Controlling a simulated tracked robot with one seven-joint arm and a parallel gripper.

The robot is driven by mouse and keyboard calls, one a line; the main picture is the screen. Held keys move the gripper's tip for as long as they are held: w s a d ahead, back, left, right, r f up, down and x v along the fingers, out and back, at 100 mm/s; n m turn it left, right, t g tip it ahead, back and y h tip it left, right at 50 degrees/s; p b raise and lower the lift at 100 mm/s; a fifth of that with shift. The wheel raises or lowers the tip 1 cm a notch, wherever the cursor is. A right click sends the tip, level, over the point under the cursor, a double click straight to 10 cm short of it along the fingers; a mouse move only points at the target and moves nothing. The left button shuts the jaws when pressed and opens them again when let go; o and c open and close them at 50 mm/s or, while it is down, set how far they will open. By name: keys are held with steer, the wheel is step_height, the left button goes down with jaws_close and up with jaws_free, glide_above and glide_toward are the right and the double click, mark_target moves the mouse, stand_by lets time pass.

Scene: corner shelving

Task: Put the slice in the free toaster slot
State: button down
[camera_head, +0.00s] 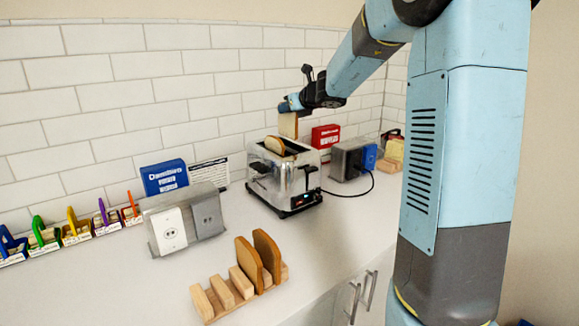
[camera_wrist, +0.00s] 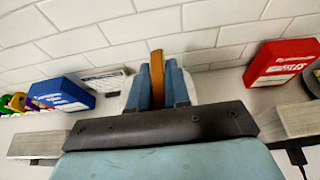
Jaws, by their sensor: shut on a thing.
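A chrome toaster (camera_head: 270,182) stands on the counter against the tiled wall. One bread slice (camera_head: 275,145) sticks up from a slot at its near left. My gripper (camera_head: 290,104) is above the toaster and shut on another slice (camera_head: 288,126), which hangs upright below it, over the toaster's far side. In the wrist view this slice (camera_wrist: 157,68) shows edge-on between the two blue fingers. Whether its lower edge is inside the slot or just above it, I cannot tell. The free slot is hidden.
A wooden rack (camera_head: 215,303) with two slices (camera_head: 268,252) stands in front. Outlet boxes (camera_head: 170,230) (camera_head: 347,162) flank the toaster. A blue box (camera_head: 163,177) and a red box (camera_head: 325,137) stand by the wall. A black cord (camera_head: 350,192) lies at right. Colored items line the left.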

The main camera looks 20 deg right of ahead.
mark_target(289, 137)
steer(key=shift+d, duration=0.15)
steer(key=shift+f, duration=5)
steer(key=shift+f, duration=0.1)
